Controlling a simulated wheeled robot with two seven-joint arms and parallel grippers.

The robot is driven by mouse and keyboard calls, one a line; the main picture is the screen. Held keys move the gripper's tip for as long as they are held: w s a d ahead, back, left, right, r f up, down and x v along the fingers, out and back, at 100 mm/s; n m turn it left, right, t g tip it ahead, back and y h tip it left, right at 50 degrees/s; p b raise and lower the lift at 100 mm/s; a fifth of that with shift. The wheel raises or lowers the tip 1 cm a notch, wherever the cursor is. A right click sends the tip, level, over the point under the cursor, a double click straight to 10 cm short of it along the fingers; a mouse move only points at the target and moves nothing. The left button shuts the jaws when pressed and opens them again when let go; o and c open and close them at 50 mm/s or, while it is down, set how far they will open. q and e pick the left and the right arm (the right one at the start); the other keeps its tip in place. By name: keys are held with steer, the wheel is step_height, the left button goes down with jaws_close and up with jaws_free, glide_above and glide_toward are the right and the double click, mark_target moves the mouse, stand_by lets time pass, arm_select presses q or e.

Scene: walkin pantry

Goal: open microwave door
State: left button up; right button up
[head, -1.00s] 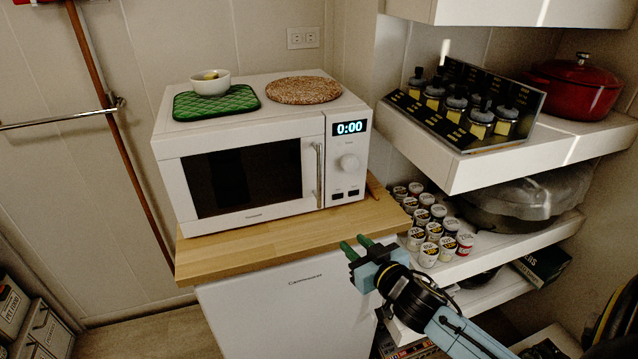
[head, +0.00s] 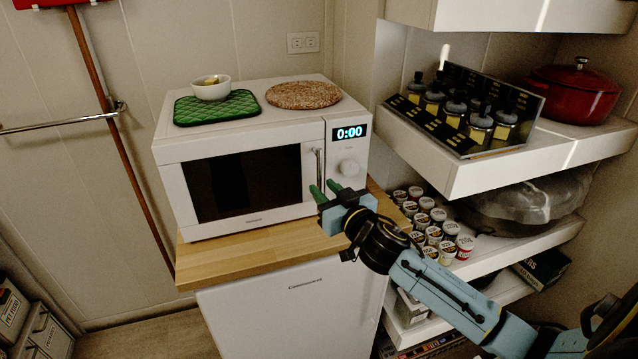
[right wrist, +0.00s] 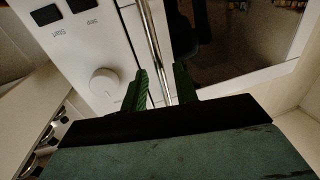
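The white microwave (head: 270,220) stands on a wooden counter top, its dark-windowed door (head: 243,182) closed. Its upright metal handle (head: 319,165) is at the door's right edge, and its lower part is partly hidden by my gripper. My right gripper (head: 322,187) is at the lower handle with its green fingers apart. In the right wrist view, the handle (right wrist: 158,50) runs between the two fingers (right wrist: 161,85), with a visible gap beside it. The round knob (right wrist: 103,82) is next to one finger. My left gripper is not in view.
A white bowl (head: 211,90) on a green mat (head: 240,106) and a round woven mat (head: 303,95) lie on the microwave. White shelves (head: 470,175) with bottles, a red pot (head: 575,92) and small cups stand to the right. Bare counter (head: 225,257) lies in front.

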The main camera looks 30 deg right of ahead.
mark_target(320, 185)
steer(key=shift+w+d, duration=0.1)
steer(key=shift+w, duration=1.5)
steer(key=shift+c, duration=0.4)
jaws_close()
